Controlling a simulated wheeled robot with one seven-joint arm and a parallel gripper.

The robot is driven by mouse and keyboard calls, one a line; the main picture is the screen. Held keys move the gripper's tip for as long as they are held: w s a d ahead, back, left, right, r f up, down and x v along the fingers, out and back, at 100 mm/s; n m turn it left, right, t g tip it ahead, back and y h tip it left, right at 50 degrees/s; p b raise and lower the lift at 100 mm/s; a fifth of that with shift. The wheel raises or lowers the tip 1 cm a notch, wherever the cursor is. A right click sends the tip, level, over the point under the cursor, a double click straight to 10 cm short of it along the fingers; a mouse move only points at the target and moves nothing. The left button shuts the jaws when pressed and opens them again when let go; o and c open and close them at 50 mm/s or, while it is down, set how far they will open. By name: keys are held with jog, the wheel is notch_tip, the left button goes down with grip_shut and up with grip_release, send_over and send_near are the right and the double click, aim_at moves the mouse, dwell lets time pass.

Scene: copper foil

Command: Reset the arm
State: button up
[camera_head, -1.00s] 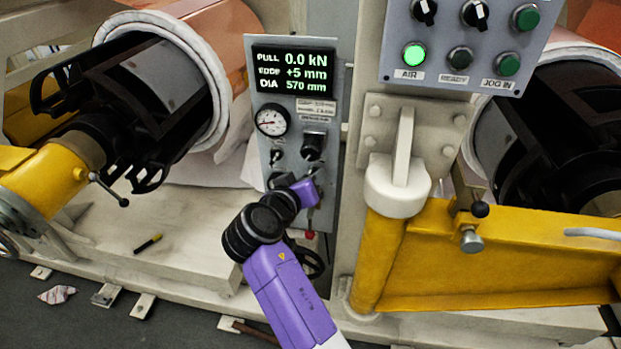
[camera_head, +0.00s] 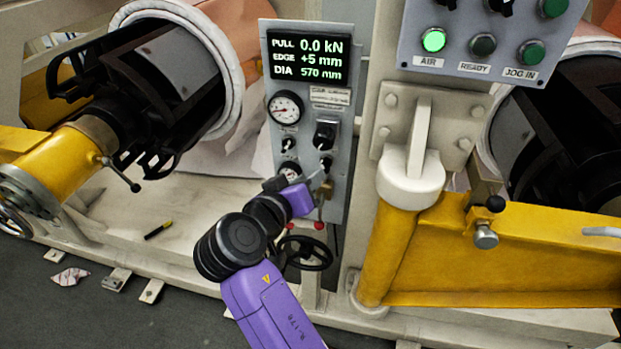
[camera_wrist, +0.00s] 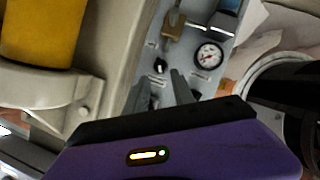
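My purple arm reaches up from the bottom of the head view to the grey control panel (camera_head: 350,95). My gripper (camera_wrist: 162,80) shows two dark fingers apart in the wrist view, with nothing seen between them. The purple hand (camera_head: 297,199) is in front of the panel's lower part in the head view, and the fingertips are hard to make out there. Beyond the fingers, the wrist view shows a black knob (camera_wrist: 160,66), a brass fitting (camera_wrist: 173,25) and a round gauge (camera_wrist: 209,56). Contact with the panel cannot be told.
A black handwheel (camera_head: 305,254) is close beside my arm. A yellow arm (camera_head: 500,250) and a white-capped post (camera_head: 410,178) stand to the right. A black-cored roll (camera_head: 165,85) is at the left. A button box (camera_head: 490,40) hangs above. Open floor (camera_head: 110,320) shows at lower left.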

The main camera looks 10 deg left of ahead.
dwell(0.3)
jog(key=a+r+n+t+y, duration=0.2)
jog(key=a+r+n+y, duration=0.1)
jog(key=a+y, duration=0.25)
jog(key=s+d+f+y, duration=0.2)
jog(key=s+d+f, duration=0.2)
jog(key=s+d, duration=0.25)
jog(key=s+d+f+y, duration=0.3)
jog(key=s+d+f, duration=0.15)
jog(key=s, duration=0.35)
jog(key=s+d+f+m+h, duration=0.1)
jog(key=s+d+m+h, duration=0.2)
jog(key=s+d, duration=0.9)
jog(key=s+d+m+g+h, duration=0.1)
jog(key=s+d+m+h, duration=0.2)
jog(key=s+d, duration=0.9)
jog(key=s+h, duration=0.1)
jog(key=s, duration=0.4)
jog(key=shift+s+d+f+m, duration=0.3)
jog(key=shift+d+f+m, duration=0.05)
jog(key=shift+d+m, duration=0.05)
